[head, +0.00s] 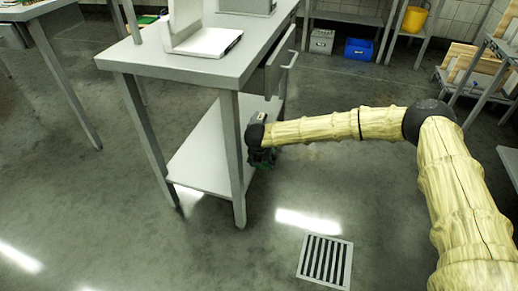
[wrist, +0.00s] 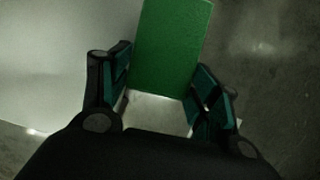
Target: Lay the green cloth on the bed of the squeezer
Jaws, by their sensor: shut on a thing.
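My gripper (head: 262,158) is low beside the right side of the grey table, near the lower shelf, in the head view. In the wrist view my gripper (wrist: 163,62) is shut on the green cloth (wrist: 172,40), a flat green rectangle between the two fingers that runs out of the top of the picture. In the head view the cloth cannot be told apart from the dark green fingers. A white, angled device (head: 205,40) stands on the table top, cut off by the top edge; I cannot tell whether it is the squeezer.
The grey table (head: 180,62) has an open drawer (head: 280,62) on its right side and a lower shelf (head: 205,150). A floor drain (head: 325,262) lies in front. A blue bin (head: 359,50) and a yellow bucket (head: 414,19) are at the back. Open floor lies between.

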